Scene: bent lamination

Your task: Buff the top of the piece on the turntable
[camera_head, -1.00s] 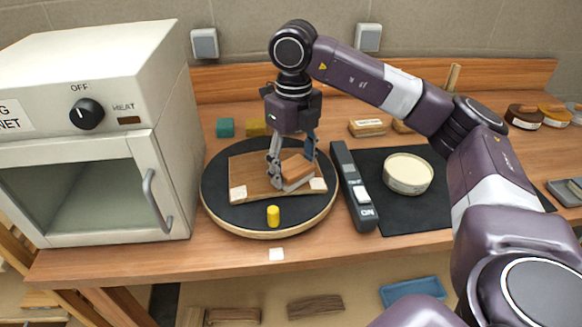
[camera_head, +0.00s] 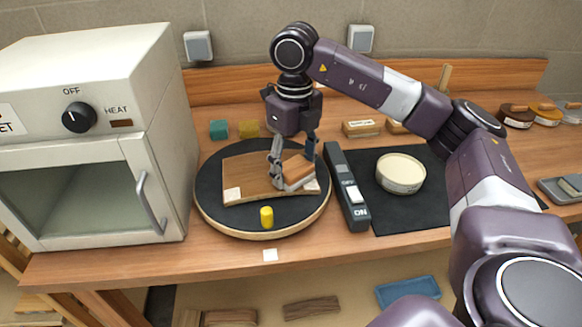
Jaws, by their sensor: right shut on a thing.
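The turntable (camera_head: 222,222) is a round black disc with a wooden rim on the bench. A yellow peg (camera_head: 267,217) stands near the turntable's front edge. My right gripper (camera_head: 290,170) is shut on a brown-topped buffing block (camera_head: 298,172) with a pale grey underside. The block sits at the right part of the piece and appears to touch its top. The piece's far right side is partly hidden by the gripper. My left gripper is not in view.
A white heating cabinet (camera_head: 85,150) stands close on the left. A switch box (camera_head: 346,187) marked OFF and ON lies right of the turntable. A round tin (camera_head: 401,173) sits on a black mat (camera_head: 415,215). Small blocks (camera_head: 219,130) lie behind the turntable.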

